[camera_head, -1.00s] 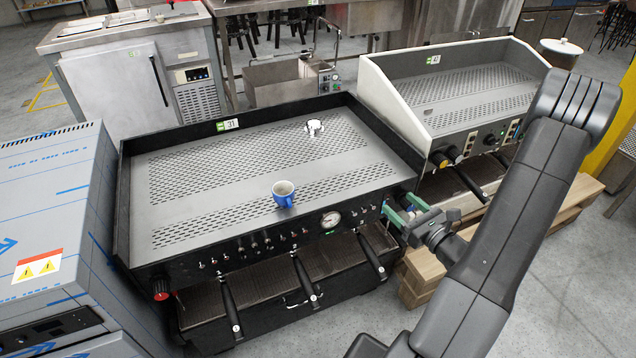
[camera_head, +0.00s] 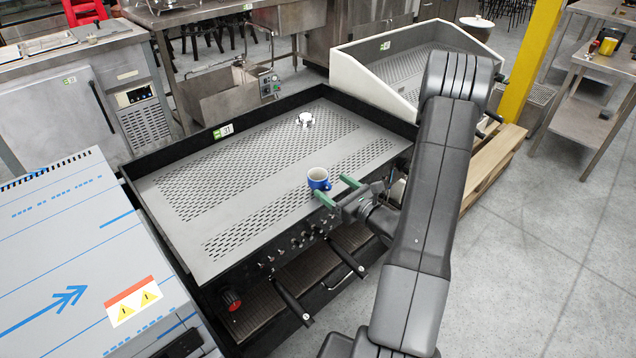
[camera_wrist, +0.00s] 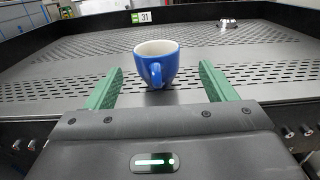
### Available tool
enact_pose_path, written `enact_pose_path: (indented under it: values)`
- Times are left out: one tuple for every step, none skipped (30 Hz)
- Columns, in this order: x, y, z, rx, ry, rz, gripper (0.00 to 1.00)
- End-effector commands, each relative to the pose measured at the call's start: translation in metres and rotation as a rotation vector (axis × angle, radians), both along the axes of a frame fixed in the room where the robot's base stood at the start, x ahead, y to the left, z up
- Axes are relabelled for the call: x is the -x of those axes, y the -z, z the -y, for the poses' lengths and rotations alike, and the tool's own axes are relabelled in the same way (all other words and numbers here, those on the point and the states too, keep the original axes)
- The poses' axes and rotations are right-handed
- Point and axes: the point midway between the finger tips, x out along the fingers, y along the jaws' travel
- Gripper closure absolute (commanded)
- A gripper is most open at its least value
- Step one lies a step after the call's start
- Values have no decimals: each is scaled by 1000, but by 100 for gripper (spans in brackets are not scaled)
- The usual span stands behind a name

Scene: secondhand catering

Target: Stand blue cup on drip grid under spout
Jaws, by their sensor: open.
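The blue cup (camera_head: 318,180), white inside, stands upright on the perforated top of the black espresso machine, near its front edge. In the wrist view the cup (camera_wrist: 157,65) is centred just beyond the green fingertips, its handle pointing towards me. My gripper (camera_head: 338,190) is open and empty, its fingers to either side of the line to the cup. The drip grid (camera_head: 262,310) shows in part low on the machine's front, beneath the portafilter handles. The spouts are hidden under the machine's body.
A small silver-white object (camera_head: 305,119) lies farther back on the machine top (camera_head: 225,185). A raised black rim borders the top. A blue-marked, film-covered unit (camera_head: 80,260) stands close on the left, and a white-sided machine (camera_head: 352,72) stands behind right. Open floor lies to the right.

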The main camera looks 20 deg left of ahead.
Motion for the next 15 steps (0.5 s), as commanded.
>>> enact_pose_path:
  values:
    - [-1,0,-6,1,-3,1,23]
    - [-2,0,-8,1,-2,0,23]
    - [-3,0,-10,1,-1,0,23]
    - [-4,0,-11,1,0,0,23]
    - [-4,0,-12,1,0,0,23]
    - [-5,0,-14,0,-1,0,23]
    - [-5,0,-16,0,-2,0,23]
    - [-6,0,-20,0,-3,0,23]
    - [-7,1,-25,0,-3,0,23]
    - [-8,1,-29,0,-3,0,23]
    - [-9,1,-34,0,-4,0,23]
    - [-10,2,-40,1,-4,-1,23]
    - [-11,2,-44,1,-3,-1,23]
    - [-13,2,-48,0,-3,0,23]
    - [-15,2,-53,0,-3,0,23]
